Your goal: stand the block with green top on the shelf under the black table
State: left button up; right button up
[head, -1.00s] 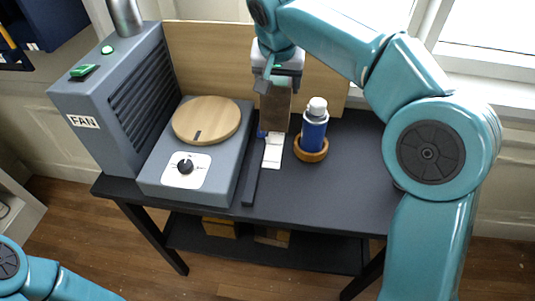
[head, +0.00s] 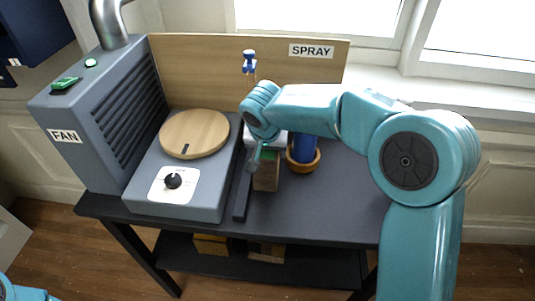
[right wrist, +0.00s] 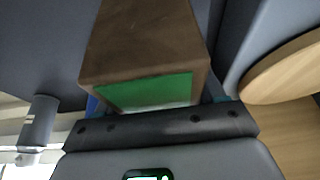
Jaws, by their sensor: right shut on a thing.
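The block with green top (head: 266,178) is a brown upright block over the black table (head: 325,205), between the grey turntable box and the blue bottle. My right gripper (head: 265,157) is shut on it near its top; the arm hides part of it. I cannot tell whether its bottom touches the table. In the right wrist view the block's brown side and green face (right wrist: 145,92) show between the jaws. The shelf (head: 320,268) under the table is dark and bears a yellow block (head: 211,244) and a brown block (head: 266,252). My left gripper is out of view.
The grey fan box (head: 105,120) and the box with a wooden disc (head: 194,134) fill the table's left. A blue bottle (head: 304,149) stands in a wooden ring (head: 303,164) close right of the block. The table's front right is clear. The shelf's right part is bare.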

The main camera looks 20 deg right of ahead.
jog(key=shift+f, duration=0.8)
jog(key=shift+f, duration=0.2)
jog(key=o, duration=1.4)
jog(key=shift+r, duration=0.1)
